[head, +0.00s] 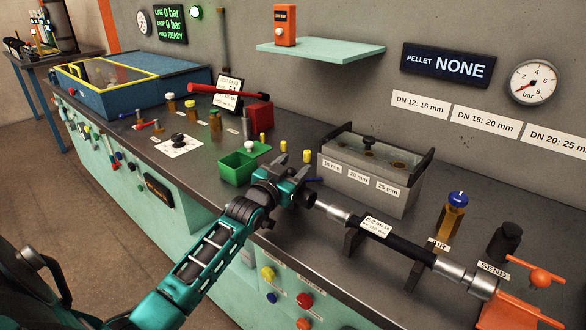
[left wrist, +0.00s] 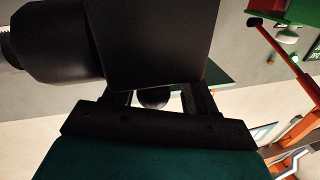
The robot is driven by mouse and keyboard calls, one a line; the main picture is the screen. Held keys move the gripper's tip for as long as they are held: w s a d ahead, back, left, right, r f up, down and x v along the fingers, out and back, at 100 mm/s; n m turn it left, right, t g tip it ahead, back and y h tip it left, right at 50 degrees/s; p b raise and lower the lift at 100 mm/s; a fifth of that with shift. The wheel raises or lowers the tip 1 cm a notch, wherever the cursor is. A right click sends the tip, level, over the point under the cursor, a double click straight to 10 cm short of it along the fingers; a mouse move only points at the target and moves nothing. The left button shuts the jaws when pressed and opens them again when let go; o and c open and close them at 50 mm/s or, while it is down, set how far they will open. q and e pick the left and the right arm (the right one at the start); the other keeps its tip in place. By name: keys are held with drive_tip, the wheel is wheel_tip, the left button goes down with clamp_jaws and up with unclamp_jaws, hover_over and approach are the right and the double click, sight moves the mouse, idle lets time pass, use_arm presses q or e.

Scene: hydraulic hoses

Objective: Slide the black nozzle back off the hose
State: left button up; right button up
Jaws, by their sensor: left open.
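A dark hose (head: 398,243) with silver end fittings lies on black stands along the front of the bench. At its left end, a dark round piece (head: 308,199), which looks like the black nozzle, sits in line with the silver fitting (head: 330,211). My left gripper (head: 299,184) is open right at this piece; whether its fingers touch it I cannot tell. In the left wrist view, a black cylinder (left wrist: 52,42) shows at the upper left beside a large dark block that hides most of the middle. My right gripper is not in view.
A grey bin (head: 367,187) with size labels stands behind the hose. A green box (head: 235,170) and small yellow pieces (head: 283,146) stand left of it. A gold valve with a blue top (head: 452,214) and a black fitting (head: 503,242) stand at the right.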

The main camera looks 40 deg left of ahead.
use_arm(q)
drive_tip(key=shift+d, duration=0.1)
drive_tip(key=s+d, duration=0.1)
drive_tip(key=s, duration=1.1)
drive_tip(key=shift+s+d, duration=0.2)
drive_tip(key=shift+s, duration=0.2)
drive_tip(key=s+d+f+g, duration=0.2)
drive_tip(key=d+f, duration=0.1)
drive_tip(key=s+d+f+g+h, duration=0.1)
drive_tip(key=s+d+f+g, duration=0.1)
drive_tip(key=d, duration=0.1)
drive_tip(key=s+d+f+g, duration=0.2)
drive_tip(key=d+f, duration=0.1)
drive_tip(key=shift+s+d+f+m+h, duration=0.2)
drive_tip(key=shift+f+m+h, duration=0.1)
drive_tip(key=shift+h, duration=0.1)
drive_tip(key=s+d+f+g, duration=0.2)
drive_tip(key=s+d+g, duration=0.2)
drive_tip(key=s, duration=0.4)
drive_tip(key=s+d+f+g, duration=0.1)
drive_tip(key=s+d+g, duration=0.3)
drive_tip(key=s, duration=0.4)
drive_tip(key=w+d+f+m+t+h, duration=0.1)
drive_tip(key=w+d+f+t+h, duration=0.1)
drive_tip(key=w+f+t, duration=0.5)
wheel_tip(320, 180, down, 2)
drive_tip(key=shift+w+d+f, duration=0.2)
drive_tip(key=shift+w+d, duration=0.15)
drive_tip(key=shift+w, duration=0.1)
